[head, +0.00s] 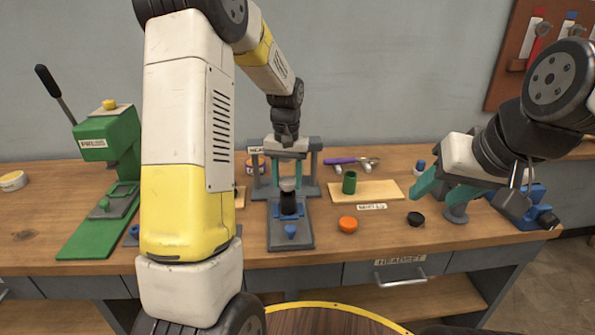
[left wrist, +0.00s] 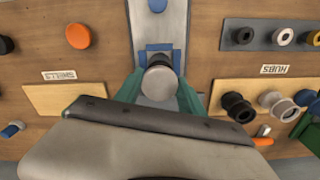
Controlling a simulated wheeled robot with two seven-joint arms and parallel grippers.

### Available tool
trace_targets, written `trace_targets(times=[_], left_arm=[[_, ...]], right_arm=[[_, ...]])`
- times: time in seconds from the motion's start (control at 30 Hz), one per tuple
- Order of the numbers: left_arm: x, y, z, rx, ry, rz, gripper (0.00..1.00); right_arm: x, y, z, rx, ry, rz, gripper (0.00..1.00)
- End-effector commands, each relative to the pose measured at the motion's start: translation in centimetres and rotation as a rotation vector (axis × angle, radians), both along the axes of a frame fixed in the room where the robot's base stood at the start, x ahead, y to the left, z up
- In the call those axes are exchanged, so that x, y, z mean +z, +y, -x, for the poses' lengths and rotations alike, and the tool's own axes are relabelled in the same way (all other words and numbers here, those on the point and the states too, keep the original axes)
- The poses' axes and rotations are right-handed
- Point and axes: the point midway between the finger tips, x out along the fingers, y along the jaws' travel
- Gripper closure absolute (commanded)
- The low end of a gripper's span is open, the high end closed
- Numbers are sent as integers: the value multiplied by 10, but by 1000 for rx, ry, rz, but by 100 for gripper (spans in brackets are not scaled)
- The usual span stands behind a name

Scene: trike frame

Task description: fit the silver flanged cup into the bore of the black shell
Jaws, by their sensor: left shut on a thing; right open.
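The silver flanged cup (head: 288,184) is between the teal fingers of my left gripper (head: 288,187), which is shut on it. In the left wrist view the cup (left wrist: 158,83) shows as a round grey disc between the fingers. The black shell (head: 288,204) stands upright in the blue holder of a grey fixture (head: 290,238), directly below the cup. Its bore is hidden by the cup, and I cannot tell whether the cup has entered it. My right gripper (head: 445,193) is open and empty above the right part of the bench.
A green tube (head: 349,182) stands on a wooden board (head: 380,190) right of the fixture. An orange cap (head: 347,225) and a black cap (head: 415,219) lie in front. A green lever press (head: 108,165) stands left; a blue vise (head: 535,205) is at the right edge.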

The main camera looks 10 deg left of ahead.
Motion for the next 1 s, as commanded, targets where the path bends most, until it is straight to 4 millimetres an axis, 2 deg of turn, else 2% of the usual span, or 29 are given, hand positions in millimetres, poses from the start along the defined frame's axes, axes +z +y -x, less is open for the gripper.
trace_targets(times=[0.8, 0.83, 0.93, 1.0], left_arm=[[-21, 0, 0, 0, 0, 0, 98], [-21, 0, 0, 0, -1, 0, 50], [-20, 0, 0, 0, -1, 0, 30], [-20, 0, 0, 0, 0, 0, 29]], right_arm=[[0, 0, 0, 0, 0, 0, 50], [0, 0, 0, 0, 0, 0, 50], [0, 0, 0, 0, 0, 0, 50], [0, 0, 0, 0, 0, 0, 50]])
